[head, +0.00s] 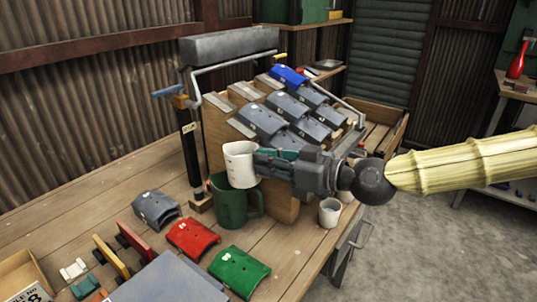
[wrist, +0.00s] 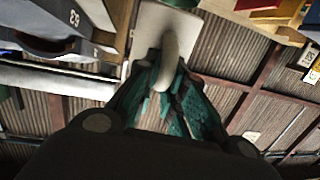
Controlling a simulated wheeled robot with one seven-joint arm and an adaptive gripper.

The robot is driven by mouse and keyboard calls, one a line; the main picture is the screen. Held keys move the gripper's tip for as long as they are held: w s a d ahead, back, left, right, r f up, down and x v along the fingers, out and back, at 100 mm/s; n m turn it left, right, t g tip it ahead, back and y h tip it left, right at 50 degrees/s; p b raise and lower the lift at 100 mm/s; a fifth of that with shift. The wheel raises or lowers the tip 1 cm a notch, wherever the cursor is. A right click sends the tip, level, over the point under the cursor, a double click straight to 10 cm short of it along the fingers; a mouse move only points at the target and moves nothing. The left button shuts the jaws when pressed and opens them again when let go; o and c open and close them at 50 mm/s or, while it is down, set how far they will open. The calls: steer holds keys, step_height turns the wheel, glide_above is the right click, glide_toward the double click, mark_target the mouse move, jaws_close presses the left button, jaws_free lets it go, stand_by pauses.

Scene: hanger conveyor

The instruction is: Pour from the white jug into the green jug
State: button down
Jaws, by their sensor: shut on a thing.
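The white jug (head: 240,163) is in my gripper (head: 264,162), which is shut on its handle side. In the head view the jug looks near upright, with at most a slight tilt. It is just above the green jug (head: 231,207), overlapping its rim in the picture; I cannot tell whether they touch. The green jug stands upright on the bench, handle to the right. In the wrist view the white jug (wrist: 150,22) and its curved handle show between the teal finger pads of my gripper (wrist: 165,80). The inside of both jugs is hidden.
Behind is a wooden rack (head: 217,130) with grey curved plates. A small white cup (head: 329,212) stands right of the green jug. Grey, red (head: 193,238) and green (head: 239,270) curved pieces lie in front. The wooden bench (head: 110,200) is clear at left.

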steer(key=shift+f+h+p, duration=0.1)
steer(key=shift+h+p, duration=0.2)
steer(key=shift+p, duration=0.75)
steer(key=shift+r+g+h+p, duration=0.8)
steer(key=shift+g+p, duration=0.1)
steer(key=shift+p, duration=2.35)
steer(key=shift+f, duration=0.2)
steer(key=shift+r+g+h+p, duration=0.3)
steer(key=shift+r+h+p, duration=0.2)
steer(key=shift+p, duration=1.35)
steer(key=shift+w+a+r+g+h+p, duration=0.2)
steer(key=shift+r+g+h+p, duration=0.25)
steer(key=shift+p, duration=1.25)
steer(key=shift+w+a+r+g+h+p, duration=0.1)
steer(key=shift+a+r+g+h+p, duration=0.3)
steer(key=shift+p, duration=1.25)
